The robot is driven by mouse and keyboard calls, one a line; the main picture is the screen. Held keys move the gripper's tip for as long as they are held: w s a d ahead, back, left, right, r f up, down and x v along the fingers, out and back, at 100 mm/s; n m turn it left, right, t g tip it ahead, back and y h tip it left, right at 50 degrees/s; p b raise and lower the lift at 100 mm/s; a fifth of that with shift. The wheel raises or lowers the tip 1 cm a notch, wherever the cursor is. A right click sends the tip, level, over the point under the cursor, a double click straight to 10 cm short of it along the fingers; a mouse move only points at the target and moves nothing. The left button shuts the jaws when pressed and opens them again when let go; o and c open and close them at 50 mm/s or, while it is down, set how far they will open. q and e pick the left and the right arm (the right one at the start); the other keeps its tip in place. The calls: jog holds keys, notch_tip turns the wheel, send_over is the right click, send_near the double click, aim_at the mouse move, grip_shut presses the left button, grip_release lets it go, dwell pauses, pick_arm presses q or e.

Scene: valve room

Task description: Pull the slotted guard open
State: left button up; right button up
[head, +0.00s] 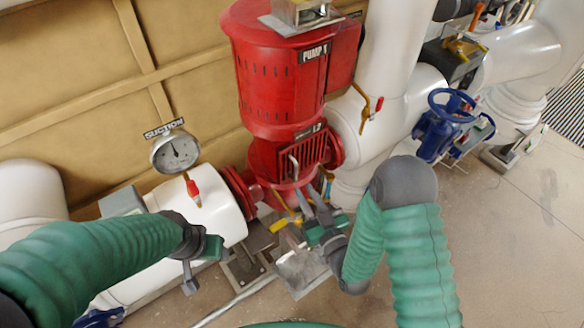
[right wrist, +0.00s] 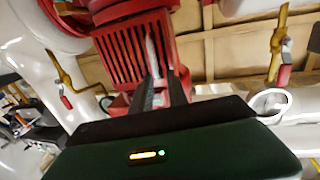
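The slotted guard (head: 314,150) is a red grille with a pale upright handle (head: 293,165), on the lower front of the red pump. The right wrist view shows the guard (right wrist: 118,62) close up, with the handle (right wrist: 151,48) on it. The guard looks closed against the housing. My right gripper (head: 308,192) is just below the handle. Its dark fingers (right wrist: 153,92) point at the handle's lower end; whether they touch it or have a gap between them is unclear. My left gripper (head: 195,272) is lower left, away from the guard, its finger opening unclear.
A suction gauge (head: 176,152) stands on the white pipe (head: 215,205) left of the pump. A blue valve (head: 440,125) and large white pipes are to the right. Yellow and red small valve levers surround the pump. Bare floor (head: 510,230) lies at right.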

aim_at(296, 172)
jog(key=x, duration=0.3)
jog(key=d+p+x, duration=0.1)
jog(key=x, duration=0.2)
jog(key=p+x, duration=0.1)
jog(key=x, duration=0.1)
jog(key=shift+w, duration=0.65)
jog(key=shift+w+a+f, duration=0.15)
jog(key=shift+w+a, duration=0.05)
jog(key=shift+a, duration=0.25)
jog(key=shift+s, duration=0.1)
jog(key=shift+c, duration=1.8)
jog(key=shift+d, duration=0.35)
grip_shut()
pick_arm(q)
jog(key=r, duration=0.1)
jog(key=d+r, duration=0.1)
jog(key=shift+w+d+r, duration=0.1)
jog(key=shift+d+r, duration=0.1)
jog(key=shift+r, duration=0.15)
jog(key=shift+a, duration=0.2)
pick_arm(e)
jog(key=shift+a+f, duration=0.1)
jog(key=shift+a, duration=0.1)
